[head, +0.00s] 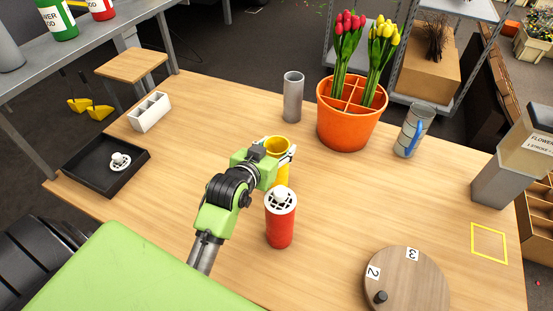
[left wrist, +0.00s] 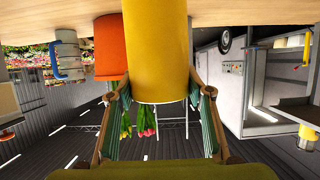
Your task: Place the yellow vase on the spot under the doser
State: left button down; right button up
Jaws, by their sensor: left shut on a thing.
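The yellow vase (head: 281,174) is upright near the middle of the table, partly hidden by my left gripper (head: 286,158). The left fingers are shut around it; the left wrist view shows the vase (left wrist: 156,50) large between both fingers. I cannot tell whether its base touches the table. The grey doser (head: 503,165), with a labelled box on top, stands at the right end of the table. A yellow square outline (head: 489,243) marks the spot on the table in front of it, and it is empty. My right gripper is not in view.
A red vase with a white pierced lid (head: 280,225) stands close in front of the yellow vase. A round numbered wooden turntable (head: 405,285) lies front right. Behind are a grey cylinder (head: 292,98), an orange tulip bucket (head: 345,130) and a grey jug (head: 411,132). The table's centre right is clear.

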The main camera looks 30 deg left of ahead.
pick_arm(q)
notch_tip(320, 180, up, 10)
dwell(0.4)
